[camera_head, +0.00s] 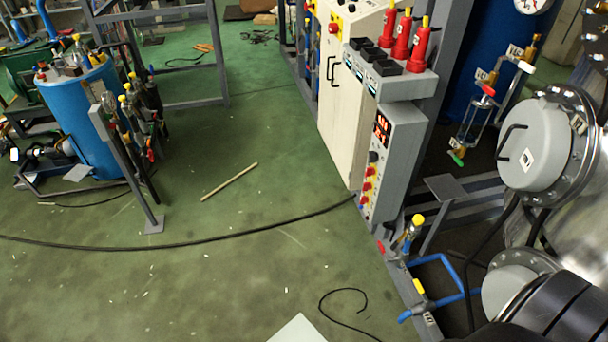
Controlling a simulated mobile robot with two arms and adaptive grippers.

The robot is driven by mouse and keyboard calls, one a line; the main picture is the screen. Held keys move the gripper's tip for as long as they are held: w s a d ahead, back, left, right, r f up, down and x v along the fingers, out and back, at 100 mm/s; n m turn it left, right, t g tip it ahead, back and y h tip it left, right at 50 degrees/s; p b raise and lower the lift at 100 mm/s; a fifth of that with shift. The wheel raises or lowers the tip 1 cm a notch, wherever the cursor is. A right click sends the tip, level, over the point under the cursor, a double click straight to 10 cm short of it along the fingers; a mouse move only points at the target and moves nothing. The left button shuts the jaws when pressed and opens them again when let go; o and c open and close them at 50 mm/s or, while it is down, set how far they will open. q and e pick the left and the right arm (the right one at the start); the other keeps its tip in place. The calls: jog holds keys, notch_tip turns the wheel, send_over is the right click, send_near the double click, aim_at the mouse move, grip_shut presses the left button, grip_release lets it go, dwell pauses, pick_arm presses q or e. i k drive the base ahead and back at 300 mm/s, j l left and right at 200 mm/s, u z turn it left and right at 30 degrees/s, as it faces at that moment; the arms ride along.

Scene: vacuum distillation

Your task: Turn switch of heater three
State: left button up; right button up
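A grey control box (397,150) with a lit red display (382,130) stands at the right of centre. Its narrow front carries a dark knob (373,157) and several red knobs on yellow plates (367,186) in a column below. The labels are too small to read, so I cannot tell which one is the switch of heater three or how it is set. A white cabinet (345,90) beside it has another red knob on yellow (334,28) near its top. Neither of my grippers is in view.
A grey ledge with black blocks and red fittings (419,50) tops the control box. Blue pipes (445,262) and a flanged grey vessel (535,150) crowd the right. A blue tank (85,120) stands left.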

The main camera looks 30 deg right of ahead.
aim_at(364, 200)
jog(key=i+z, duration=0.15)
jog(key=i, duration=0.4)
jog(key=i+j+z, duration=0.15)
jog(key=i, duration=0.35)
jog(key=i+j+z, duration=0.15)
jog(key=i, duration=0.35)
